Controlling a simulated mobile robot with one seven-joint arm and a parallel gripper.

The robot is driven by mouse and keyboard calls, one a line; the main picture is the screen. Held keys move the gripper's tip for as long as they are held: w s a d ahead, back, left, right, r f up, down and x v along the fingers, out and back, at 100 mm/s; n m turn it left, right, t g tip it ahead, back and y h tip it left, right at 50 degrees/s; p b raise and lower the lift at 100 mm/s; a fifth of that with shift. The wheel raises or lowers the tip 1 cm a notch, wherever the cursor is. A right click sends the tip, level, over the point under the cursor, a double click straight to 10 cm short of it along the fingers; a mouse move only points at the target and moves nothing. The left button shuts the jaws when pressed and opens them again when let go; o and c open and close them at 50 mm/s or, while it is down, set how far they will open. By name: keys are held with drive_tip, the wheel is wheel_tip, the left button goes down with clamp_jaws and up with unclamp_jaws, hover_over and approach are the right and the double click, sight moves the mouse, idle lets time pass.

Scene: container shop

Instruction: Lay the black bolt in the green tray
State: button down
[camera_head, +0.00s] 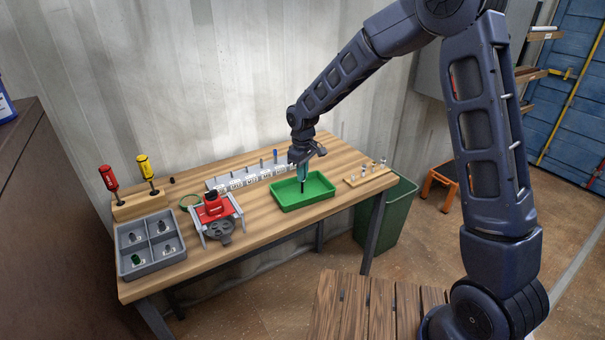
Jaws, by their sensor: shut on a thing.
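The green tray (325,189) lies on the wooden workbench, right of the middle. The bolt hangs over the inside of the tray. I cannot tell whether its lower end touches the tray floor.
On the workbench (265,217) stand a red device (213,207), a grey divided bin (125,262), a white labelled rack (224,183), and a wooden block (139,208) with red and yellow screwdrivers. A small wooden board (356,182) with upright pieces is right of the tray.

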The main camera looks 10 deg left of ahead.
drive_tip(key=shift+f, duration=0.15)
drive_tip(key=c, duration=1.4)
unclamp_jaws()
wheel_tip(320, 180, up, 12)
drive_tip(key=w+d+r+m+t, duration=0.1)
drive_tip(key=d+r+m, duration=0.1)
drive_tip(key=d+r, duration=0.35)
drive_tip(key=d+r+m, duration=0.1)
drive_tip(key=d+r, duration=0.1)
drive_tip(key=d, duration=0.7)
drive_tip(key=s+d+r+m+t, duration=0.1)
drive_tip(key=s+d+r+m, duration=0.15)
drive_tip(key=d, duration=0.55)
drive_tip(key=s+d+r+m+t, duration=0.15)
drive_tip(key=s+d, duration=0.25)
drive_tip(key=d, duration=0.5)
drive_tip(key=s+d+r+m, duration=0.2)
drive_tip(key=s+d+m, duration=0.15)
drive_tip(key=d, duration=0.45)
drive_tip(key=s+d+f+m+t, duration=0.1)
drive_tip(key=s+d+f+m, duration=0.1)
drive_tip(key=s+d, duration=0.6)
drive_tip(key=shift+s+f+m, duration=0.25)
drive_tip(key=shift+s+m, duration=0.3)
drive_tip(key=shift+m, duration=0.2)
